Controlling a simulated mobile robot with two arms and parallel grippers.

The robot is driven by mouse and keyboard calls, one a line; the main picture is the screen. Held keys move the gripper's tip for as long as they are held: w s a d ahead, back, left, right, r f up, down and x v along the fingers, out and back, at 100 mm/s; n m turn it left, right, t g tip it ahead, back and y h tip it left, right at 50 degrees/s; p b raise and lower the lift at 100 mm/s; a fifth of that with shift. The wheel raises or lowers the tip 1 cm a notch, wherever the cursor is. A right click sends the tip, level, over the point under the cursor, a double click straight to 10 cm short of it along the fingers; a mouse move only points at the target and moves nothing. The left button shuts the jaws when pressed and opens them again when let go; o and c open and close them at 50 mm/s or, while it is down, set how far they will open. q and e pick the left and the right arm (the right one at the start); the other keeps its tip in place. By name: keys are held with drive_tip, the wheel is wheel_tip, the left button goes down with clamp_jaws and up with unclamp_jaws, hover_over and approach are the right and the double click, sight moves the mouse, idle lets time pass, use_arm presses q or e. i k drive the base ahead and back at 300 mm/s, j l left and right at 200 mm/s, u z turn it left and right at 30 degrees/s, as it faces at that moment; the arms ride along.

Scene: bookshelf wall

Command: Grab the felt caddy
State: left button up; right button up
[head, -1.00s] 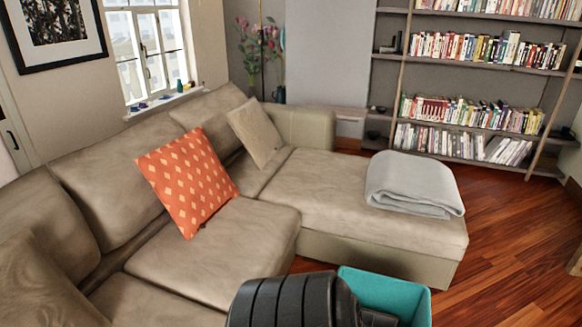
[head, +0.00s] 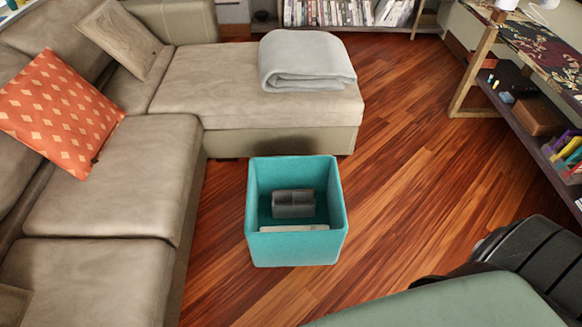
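The felt caddy (head: 296,248) is a teal open-topped box in the middle of the head view. It appears upright over the wooden floor, in front of the sofa's chaise end. Inside it lie a dark grey blocky object (head: 293,203) and a flat pale item along the near wall. I cannot tell exactly what they are. Neither of my grippers shows.
The beige sofa (head: 135,150) fills the left, with an orange patterned cushion (head: 60,112) and a folded grey blanket (head: 304,62) on it. A wooden-framed shelf unit (head: 540,115) stands at right. A green surface (head: 450,308) covers the lower right. Floor right of the caddy is clear.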

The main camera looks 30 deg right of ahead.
sight(286, 204)
drive_tip(key=z, duration=0.9)
